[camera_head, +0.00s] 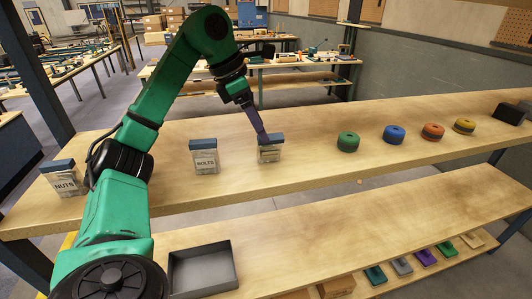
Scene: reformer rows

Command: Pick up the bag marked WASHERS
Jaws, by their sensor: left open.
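Three clear bags with blue tops stand upright in a row on the wooden bench. The left one reads NUTS (66,184) and the middle one BOLTS (205,160). The third bag (269,154), presumably WASHERS, has a label too small and partly covered to read. My left gripper (263,139) points down at the blue top of this third bag, over its left part. It is open; I cannot tell whether the fingers touch the bag or straddle its top. My right gripper is out of view.
Green, blue, orange and yellow rolls (394,134) stand to the right on the bench, with a dark box (511,113) at the far end. A lower shelf holds an empty grey tray (203,268) and several coloured pieces (402,266). Bench space between the third bag and green roll is clear.

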